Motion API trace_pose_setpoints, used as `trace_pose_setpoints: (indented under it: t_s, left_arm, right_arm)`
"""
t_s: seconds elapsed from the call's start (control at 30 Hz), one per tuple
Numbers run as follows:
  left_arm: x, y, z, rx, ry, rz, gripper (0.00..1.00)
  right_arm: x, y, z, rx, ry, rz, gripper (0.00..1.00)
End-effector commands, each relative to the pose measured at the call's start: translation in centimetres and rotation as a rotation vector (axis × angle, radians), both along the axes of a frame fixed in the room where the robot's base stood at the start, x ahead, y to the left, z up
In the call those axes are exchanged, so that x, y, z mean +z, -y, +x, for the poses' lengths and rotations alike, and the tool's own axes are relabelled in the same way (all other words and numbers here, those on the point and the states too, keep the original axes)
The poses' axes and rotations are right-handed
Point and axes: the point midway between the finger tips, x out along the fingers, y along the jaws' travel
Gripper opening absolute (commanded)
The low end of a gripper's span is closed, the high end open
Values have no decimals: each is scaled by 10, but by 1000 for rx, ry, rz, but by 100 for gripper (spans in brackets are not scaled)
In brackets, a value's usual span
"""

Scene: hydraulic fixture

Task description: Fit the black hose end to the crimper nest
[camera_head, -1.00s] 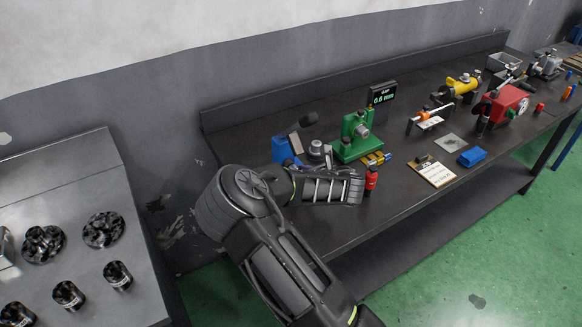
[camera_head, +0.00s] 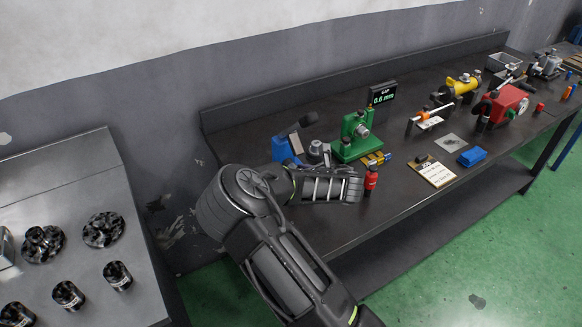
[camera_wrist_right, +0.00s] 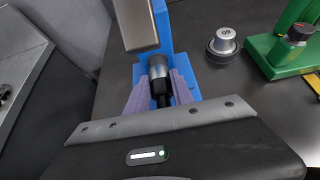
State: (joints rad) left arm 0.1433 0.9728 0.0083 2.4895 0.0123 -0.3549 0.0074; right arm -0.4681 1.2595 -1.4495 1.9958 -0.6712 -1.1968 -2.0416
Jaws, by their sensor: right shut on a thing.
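The blue crimper (camera_head: 285,149) stands at the near left end of the bench, with a black-knobbed lever. In the right wrist view its blue body (camera_wrist_right: 182,30) and a grey metal block (camera_wrist_right: 137,24) show. The black hose end (camera_wrist_right: 160,87) with its silver ferrule (camera_wrist_right: 158,66) points into the blue body, beside the grey block. My right gripper (camera_wrist_right: 160,95) is shut on the hose end, with a purplish finger on each side. I cannot tell whether the ferrule is fully seated in the nest. My left gripper is not in view.
A green gauge stand (camera_head: 357,138) and a display (camera_head: 382,94) reading 0.6 mm stand right of the crimper. A round metal piece (camera_wrist_right: 222,43) sits close by. A blue block (camera_head: 472,157) lies farther right.

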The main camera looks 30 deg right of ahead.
Motion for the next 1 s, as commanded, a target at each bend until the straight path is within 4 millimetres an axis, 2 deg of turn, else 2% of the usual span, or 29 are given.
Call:
trace_pose_setpoints:
  t_s: [0.1, 0.13, 0.4, 0.77, 1.0]
  left_arm:
    - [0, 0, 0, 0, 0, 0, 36]
    - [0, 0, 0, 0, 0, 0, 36]
    - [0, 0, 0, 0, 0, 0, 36]
    - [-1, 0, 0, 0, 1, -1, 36]
    - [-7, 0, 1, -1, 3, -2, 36]
  right_arm:
    - [0, 0, 1, 0, 1, 0, 0]
    - [1, 0, 1, 0, 1, 0, 31]
    - [0, 0, 1, 0, 1, 0, 53]
    - [2, 0, -3, -1, 0, 0, 54]
    - [17, -1, -29, -2, 2, 1, 54]
